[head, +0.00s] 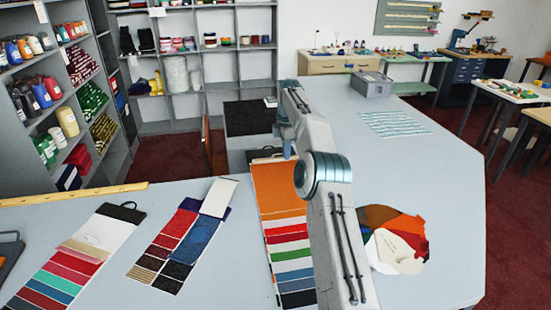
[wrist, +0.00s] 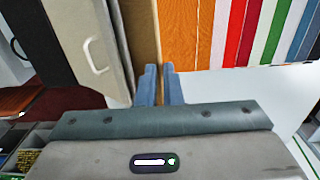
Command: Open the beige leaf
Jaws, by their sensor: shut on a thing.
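In the wrist view the beige leaf (wrist: 144,35) shows as a narrow tan strip beside the orange swatch (wrist: 186,38). My gripper (wrist: 160,72) has its two blue fingers close together at the line between tan and orange, shut on the leaf's edge; the contact itself is small and hard to see. In the head view the striped card with the orange swatch (head: 279,185) lies on the counter beside my arm. My arm covers its right side, and my fingertips cannot be made out there.
Two other swatch cards (head: 75,265) (head: 178,245) lie to the left on the grey counter (head: 390,180). A fan of fabric pieces (head: 400,240) lies right of my arm. A wooden ruler (head: 75,194) lies along the left edge. A pale panel with a handle (wrist: 97,55) stands close left of my fingers.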

